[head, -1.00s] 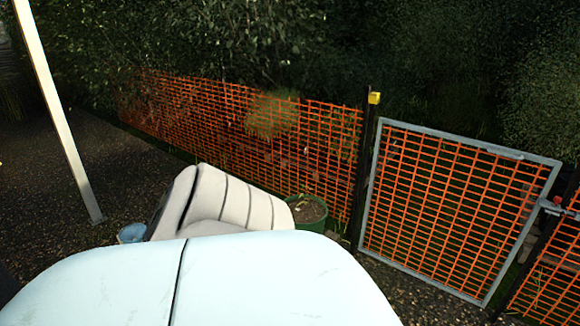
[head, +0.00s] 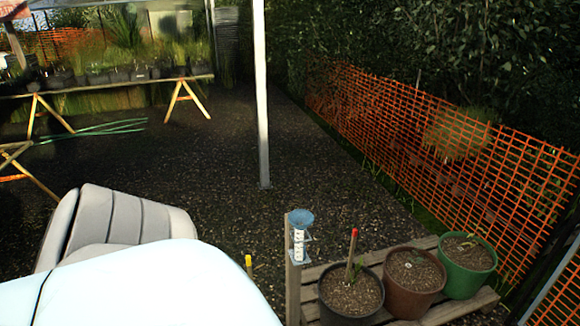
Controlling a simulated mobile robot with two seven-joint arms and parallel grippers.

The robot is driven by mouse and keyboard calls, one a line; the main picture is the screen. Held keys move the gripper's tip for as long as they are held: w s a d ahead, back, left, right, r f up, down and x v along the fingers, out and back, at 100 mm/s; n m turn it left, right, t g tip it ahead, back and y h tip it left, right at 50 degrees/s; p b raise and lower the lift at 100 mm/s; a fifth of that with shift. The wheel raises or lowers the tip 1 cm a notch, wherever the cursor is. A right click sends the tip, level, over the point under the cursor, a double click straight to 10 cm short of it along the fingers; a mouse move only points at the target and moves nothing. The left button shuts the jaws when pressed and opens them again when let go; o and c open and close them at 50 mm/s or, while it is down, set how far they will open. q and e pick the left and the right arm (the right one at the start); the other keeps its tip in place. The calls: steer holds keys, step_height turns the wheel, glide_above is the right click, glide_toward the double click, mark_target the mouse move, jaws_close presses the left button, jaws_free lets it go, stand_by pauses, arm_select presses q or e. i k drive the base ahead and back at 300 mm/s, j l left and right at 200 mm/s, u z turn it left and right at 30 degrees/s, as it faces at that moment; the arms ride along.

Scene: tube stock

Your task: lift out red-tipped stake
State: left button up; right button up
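The red-tipped stake (head: 351,254) stands nearly upright in the soil of a black pot (head: 350,312) at the lower middle of the head view. A small green plant shows beside the stake. The black pot stands at the left end of a row of pots on a slatted wooden bench (head: 463,309). Neither of my grippers is in view.
A brown pot (head: 414,297) and a green pot (head: 466,286) stand right of the black pot. A post with a blue dish (head: 301,218) and a yellow-tipped stick (head: 249,262) are nearby. A white pole (head: 262,120) and orange mesh fence (head: 400,125) stand beyond; gravel between is clear.

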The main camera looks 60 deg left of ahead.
mark_target(354, 231)
steer(key=u, duration=0.4)
steer(key=i+u, duration=0.1)
steer(key=u, duration=0.3)
steer(key=i+u, duration=0.1)
steer(key=u, duration=0.7)
steer(key=i+l, duration=0.15)
steer(key=i, duration=0.3)
steer(key=i+l, duration=0.15)
steer(key=i, duration=0.3)
steer(key=j+u, duration=0.05)
